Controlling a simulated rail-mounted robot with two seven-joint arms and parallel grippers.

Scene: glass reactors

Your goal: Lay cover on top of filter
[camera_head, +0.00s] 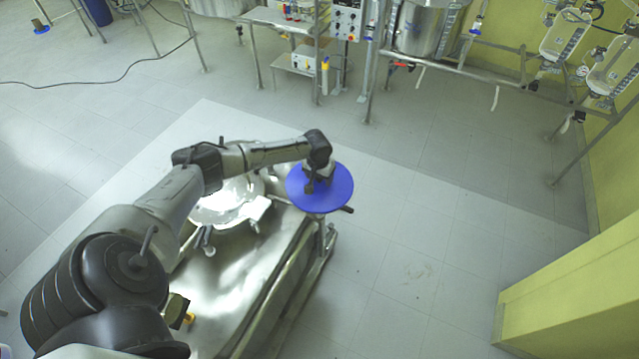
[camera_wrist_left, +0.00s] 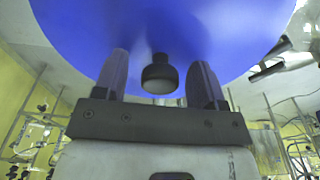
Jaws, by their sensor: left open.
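The cover is a blue round disc (camera_head: 337,196) at the right end of the metal bench in the head view. It fills the top of the left wrist view (camera_wrist_left: 235,35), with a dark knob (camera_wrist_left: 159,76) at its middle. My left gripper (camera_head: 319,184) is over the cover. In the left wrist view its fingers (camera_wrist_left: 160,72) stand apart, one on each side of the knob, with gaps visible. The filter appears to be the shiny round metal vessel (camera_head: 228,208) left of the cover, partly hidden by my left arm. My right gripper is not in view.
The metal bench (camera_head: 232,272) runs below my left arm. A dark handle (camera_head: 347,209) sticks out beside the cover. Free floor (camera_head: 420,240) lies to the right, before a yellow wall (camera_head: 570,300). Racks with glassware and a metal vessel (camera_head: 420,27) stand at the back.

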